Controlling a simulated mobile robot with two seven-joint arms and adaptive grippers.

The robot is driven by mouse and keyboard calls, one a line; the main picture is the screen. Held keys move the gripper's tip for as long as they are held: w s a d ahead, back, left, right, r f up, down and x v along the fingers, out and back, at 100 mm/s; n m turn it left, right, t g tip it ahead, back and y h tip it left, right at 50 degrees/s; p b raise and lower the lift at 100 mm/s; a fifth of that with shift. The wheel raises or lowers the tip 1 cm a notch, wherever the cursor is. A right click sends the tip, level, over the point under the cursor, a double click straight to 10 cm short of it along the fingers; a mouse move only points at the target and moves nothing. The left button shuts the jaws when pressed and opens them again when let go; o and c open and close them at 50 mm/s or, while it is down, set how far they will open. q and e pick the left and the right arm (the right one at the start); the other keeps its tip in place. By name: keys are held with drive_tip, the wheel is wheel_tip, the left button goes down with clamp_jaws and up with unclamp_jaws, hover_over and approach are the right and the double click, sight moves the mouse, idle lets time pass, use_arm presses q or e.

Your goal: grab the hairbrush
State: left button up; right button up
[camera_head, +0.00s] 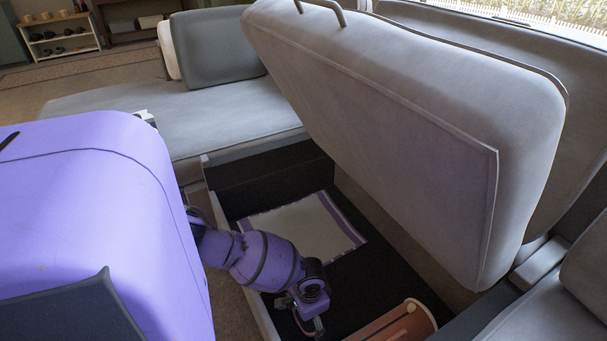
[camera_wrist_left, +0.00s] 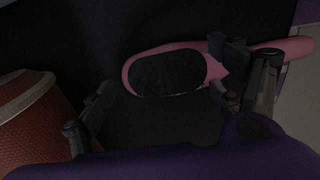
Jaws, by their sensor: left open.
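The hairbrush (camera_wrist_left: 213,54) is pink with an oval pad of black bristles. It lies on the dark floor of the sofa's storage compartment, bristles toward the left wrist camera, handle pointing right. I cannot make it out in the head view. My left gripper (camera_head: 308,324) reaches down into the compartment, and in the left wrist view its fingers (camera_wrist_left: 165,103) are spread wide and empty. The right finger overlaps the neck and handle of the brush; I cannot tell whether it touches. The left finger is left of and below the brush head. My right gripper is not in view.
The sofa's raised seat lid (camera_head: 420,130) slants over the compartment's right side. An orange-brown object with a pale rim (camera_head: 395,326) lies close to the gripper, and shows at left in the wrist view (camera_wrist_left: 30,125). A white cloth with purple edges (camera_head: 305,228) lies farther back.

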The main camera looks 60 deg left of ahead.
use_arm(q)
drive_tip(key=shift+r, duration=0.1)
drive_tip(key=c, duration=1.3)
drive_tip(key=shift+s, duration=0.1)
drive_tip(key=shift+c, duration=0.3)
drive_tip(key=shift+d, duration=0.1)
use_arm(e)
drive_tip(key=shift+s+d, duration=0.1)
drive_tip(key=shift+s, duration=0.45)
